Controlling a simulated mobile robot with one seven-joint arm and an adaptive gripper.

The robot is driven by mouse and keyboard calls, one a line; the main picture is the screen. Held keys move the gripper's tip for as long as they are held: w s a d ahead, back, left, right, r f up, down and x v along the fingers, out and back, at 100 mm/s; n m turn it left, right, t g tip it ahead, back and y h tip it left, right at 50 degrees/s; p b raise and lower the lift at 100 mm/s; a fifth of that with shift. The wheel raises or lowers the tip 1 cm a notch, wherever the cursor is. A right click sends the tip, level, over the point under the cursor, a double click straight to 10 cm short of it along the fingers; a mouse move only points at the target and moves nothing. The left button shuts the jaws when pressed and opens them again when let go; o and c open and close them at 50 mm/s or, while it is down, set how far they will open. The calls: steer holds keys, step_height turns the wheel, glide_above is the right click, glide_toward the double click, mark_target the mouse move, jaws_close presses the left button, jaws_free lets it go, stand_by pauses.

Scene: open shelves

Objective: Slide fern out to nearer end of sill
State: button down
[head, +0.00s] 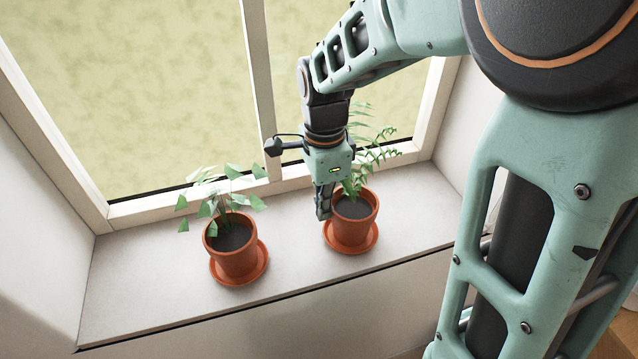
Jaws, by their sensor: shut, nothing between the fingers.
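The fern (373,153) has feathery fronds and stands upright in a terracotta pot (348,232) on an orange saucer, on the right half of the white sill (145,285) in the head view. My gripper (323,214) points down at the left side of the fern's pot, its fingers shut and empty. The fingers overlap the pot's left rim in the picture; I cannot tell whether they touch it. My wrist hides part of the fern's fronds.
A broad-leaved plant (232,237) in a similar terracotta pot and saucer stands left of the fern, with a gap of bare sill between them. Bare sill lies at the far left and right of the fern. The window frame (262,90) rises behind; the sill's front edge drops off.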

steer(key=w+d, duration=0.3)
steer(key=d, duration=0.7)
steer(key=w+d, duration=0.4)
steer(key=d, duration=0.7)
steer(key=shift+d, duration=0.2)
